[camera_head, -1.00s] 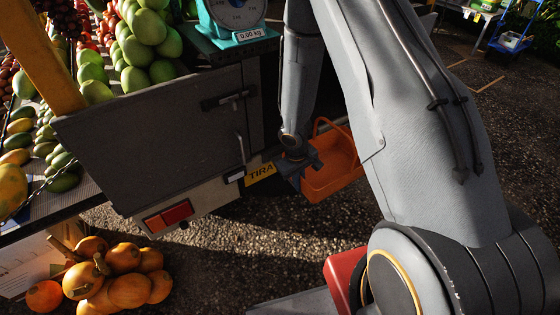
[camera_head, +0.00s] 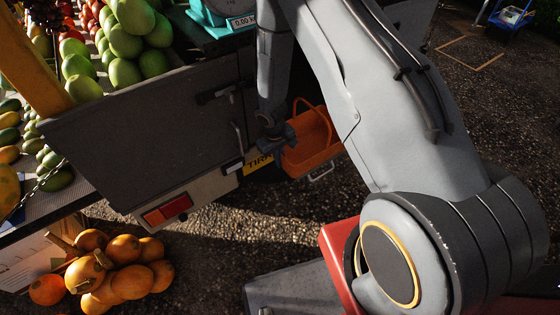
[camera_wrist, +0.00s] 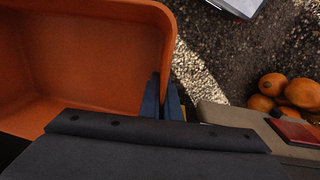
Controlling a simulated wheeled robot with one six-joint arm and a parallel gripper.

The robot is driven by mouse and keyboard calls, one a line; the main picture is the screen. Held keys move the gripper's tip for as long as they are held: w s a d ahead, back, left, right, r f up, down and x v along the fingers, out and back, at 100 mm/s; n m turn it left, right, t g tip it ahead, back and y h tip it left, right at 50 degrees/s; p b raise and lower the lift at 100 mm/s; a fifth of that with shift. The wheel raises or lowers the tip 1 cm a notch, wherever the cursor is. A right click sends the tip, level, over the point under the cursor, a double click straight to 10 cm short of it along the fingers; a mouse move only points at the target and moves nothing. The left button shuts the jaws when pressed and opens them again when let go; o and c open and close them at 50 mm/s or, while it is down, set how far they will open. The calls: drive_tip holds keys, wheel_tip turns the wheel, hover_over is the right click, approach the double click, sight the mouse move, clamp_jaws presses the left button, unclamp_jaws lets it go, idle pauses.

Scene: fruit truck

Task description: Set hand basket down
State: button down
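The orange hand basket (camera_head: 310,152) hangs beside the truck's rear, with its handle up, in the head view. In the wrist view its empty inside (camera_wrist: 85,50) fills the upper left. My gripper (camera_head: 280,138) is at the basket's left side. In the wrist view my two blue fingers (camera_wrist: 163,98) sit on either side of the basket's right wall and appear shut on it. The basket is apart from the ground as far as I can tell; my arm is close on its right.
The truck's grey tailgate (camera_head: 140,135) and tail light (camera_head: 167,209) are left of the basket. A pile of orange fruit (camera_head: 120,270) lies on the ground at lower left. A tan outline (camera_head: 468,53) marks open gravel at upper right. A blue stand (camera_head: 510,15) is beyond it.

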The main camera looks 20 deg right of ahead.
drive_tip(key=shift+f, duration=0.15)
drive_tip(key=shift+f, duration=0.15)
drive_tip(key=c, duration=2)
unclamp_jaws()
drive_tip(key=shift+r, duration=0.6)
wheel_tip(320, 180, up, 12)
drive_tip(key=a+b, duration=0.1)
drive_tip(key=b, duration=0.2)
drive_tip(key=s+d+r+m+y, duration=0.1)
drive_tip(key=s+r+m, duration=0.2)
drive_tip(key=s+r, duration=1.5)
drive_tip(key=shift+d+r+m+t, duration=0.15)
drive_tip(key=shift+r+m+t, duration=0.2)
drive_tip(key=shift+r, duration=0.35)
